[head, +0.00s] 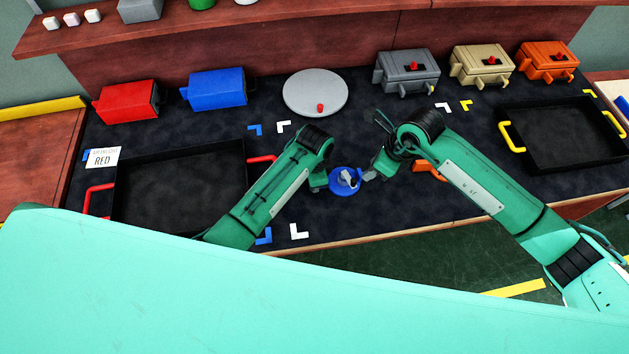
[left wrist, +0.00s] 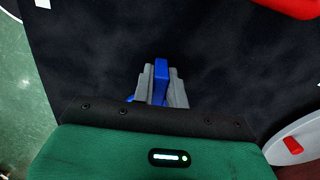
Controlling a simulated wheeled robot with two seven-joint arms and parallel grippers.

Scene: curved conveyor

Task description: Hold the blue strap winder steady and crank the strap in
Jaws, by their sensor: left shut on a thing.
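The blue strap winder (head: 341,187) is at the middle front of the dark table, between my two grippers. A small grey part shows on top of it, perhaps its crank. My left gripper (head: 331,181) is at the winder's left side. In the left wrist view my left gripper (left wrist: 161,88) is shut on an upright blue part of the strap winder (left wrist: 161,72), with a grey finger on each side. My right gripper (head: 371,174) is just right of the winder, close to the grey part. Whether it touches is too small to tell, and its finger opening is unclear. No strap can be made out.
A black tray with red handles (head: 180,158) lies left, beside a "RED" card (head: 103,158). A yellow-handled tray (head: 562,163) lies right. Red (head: 127,102), blue (head: 218,89), grey, tan and orange boxes and a grey disc (head: 315,93) line the back. An orange item (head: 428,172) is partly behind my right arm.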

